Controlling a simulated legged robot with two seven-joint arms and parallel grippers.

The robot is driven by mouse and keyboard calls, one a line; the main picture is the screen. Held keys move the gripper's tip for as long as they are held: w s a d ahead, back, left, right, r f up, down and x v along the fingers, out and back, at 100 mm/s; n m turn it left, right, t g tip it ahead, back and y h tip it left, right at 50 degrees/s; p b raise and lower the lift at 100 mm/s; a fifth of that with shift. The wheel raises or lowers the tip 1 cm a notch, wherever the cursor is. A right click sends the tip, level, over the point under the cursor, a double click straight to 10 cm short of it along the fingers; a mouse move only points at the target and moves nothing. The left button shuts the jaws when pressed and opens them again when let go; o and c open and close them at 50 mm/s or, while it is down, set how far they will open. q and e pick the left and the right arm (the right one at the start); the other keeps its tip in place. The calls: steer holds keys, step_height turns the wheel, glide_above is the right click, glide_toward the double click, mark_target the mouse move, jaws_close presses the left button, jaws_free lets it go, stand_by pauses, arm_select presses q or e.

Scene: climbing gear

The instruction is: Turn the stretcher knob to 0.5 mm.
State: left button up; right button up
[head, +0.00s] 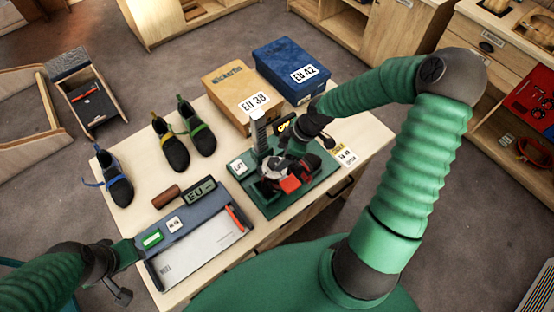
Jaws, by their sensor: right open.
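The stretcher stands on a green base (262,201) at the right of the table, with an upright ribbed grey post (260,132). A dark shoe with red parts (308,164) sits on it. A red block (289,184) and a pale round part show low at its front; I cannot tell which part is the knob, nor read its setting. My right gripper (277,172) is open, reaching down over the stretcher; its fingertips are hard to separate from the parts there, and contact is unclear. My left gripper (120,280) is at the lower left beside the grey tray, its fingers unclear.
The grey-blue tray (205,252) with labels lies at the table's front. Several climbing shoes (171,146) stand on the left. An orange-brown EU 38 box (238,90) and a blue EU 42 box (290,66) stand behind the stretcher. A brown cylinder (166,196) lies behind the tray.

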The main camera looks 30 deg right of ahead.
mark_target(275, 162)
steer(key=a+f, duration=0.1)
steer(key=f, duration=0.1)
steer(key=shift+w+a+f, duration=0.35)
steer(key=shift+a+f, duration=0.05)
steer(key=shift+w+a+f, duration=0.1)
steer(key=shift+f, duration=0.4)
steer(key=shift+d+f, duration=0.1)
steer(key=shift+d, duration=0.45)
steer(key=c, duration=0.4)
steer(key=shift+a, duration=0.25)
steer(key=c, duration=1)
